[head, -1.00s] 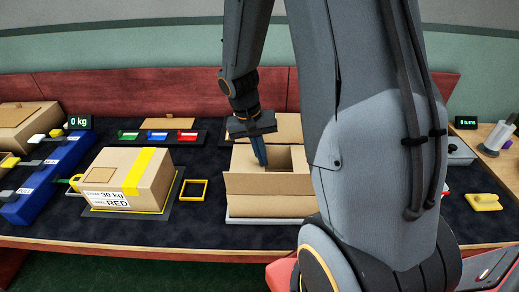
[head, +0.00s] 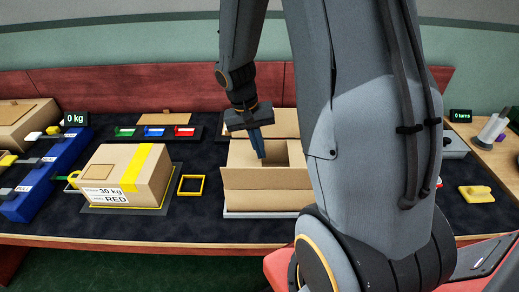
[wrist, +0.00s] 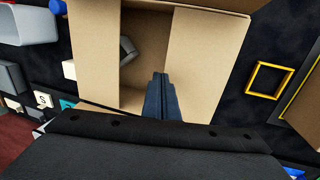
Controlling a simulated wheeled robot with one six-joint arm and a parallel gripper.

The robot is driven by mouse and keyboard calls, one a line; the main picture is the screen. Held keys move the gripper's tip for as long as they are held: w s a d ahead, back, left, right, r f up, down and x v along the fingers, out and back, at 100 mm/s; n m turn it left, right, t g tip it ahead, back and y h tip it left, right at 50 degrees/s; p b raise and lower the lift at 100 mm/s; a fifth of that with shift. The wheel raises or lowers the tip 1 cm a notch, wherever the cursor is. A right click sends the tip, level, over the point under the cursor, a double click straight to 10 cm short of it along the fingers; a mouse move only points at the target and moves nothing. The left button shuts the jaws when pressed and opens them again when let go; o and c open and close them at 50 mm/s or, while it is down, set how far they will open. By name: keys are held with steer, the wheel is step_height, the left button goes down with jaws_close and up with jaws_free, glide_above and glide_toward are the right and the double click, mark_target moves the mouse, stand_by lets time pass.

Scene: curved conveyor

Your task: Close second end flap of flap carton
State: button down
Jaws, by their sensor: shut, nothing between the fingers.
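The flap carton (head: 262,180) stands open on a pale plate in the middle of the bench. In the wrist view the dark opening lies between two tan end panels, a left one (wrist: 95,50) and a right one (wrist: 205,60) that looks folded inward. A small grey item (wrist: 127,50) shows in the opening. My gripper (head: 260,154) is shut and empty, pointing down over the opening beside the right panel's edge in the wrist view (wrist: 160,78). My arm hides the carton's right end in the head view.
A taped carton marked 30 kg RED (head: 125,175) stands to the left. A yellow square frame (head: 191,185) lies between the cartons. Coloured-handled items (head: 155,132) sit behind, and a yellow part (head: 476,195) lies at right. Dark bench surface is free around the yellow frame.

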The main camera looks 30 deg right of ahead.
steer(key=s+d+v, duration=0.1)
steer(key=d+v, duration=0.1)
steer(key=v, duration=1.1)
steer(key=shift+s+d+r+p, duration=0.25)
steer(key=shift+r+p, duration=0.2)
steer(key=shift+r, duration=0.2)
steer(key=shift+a, duration=0.1)
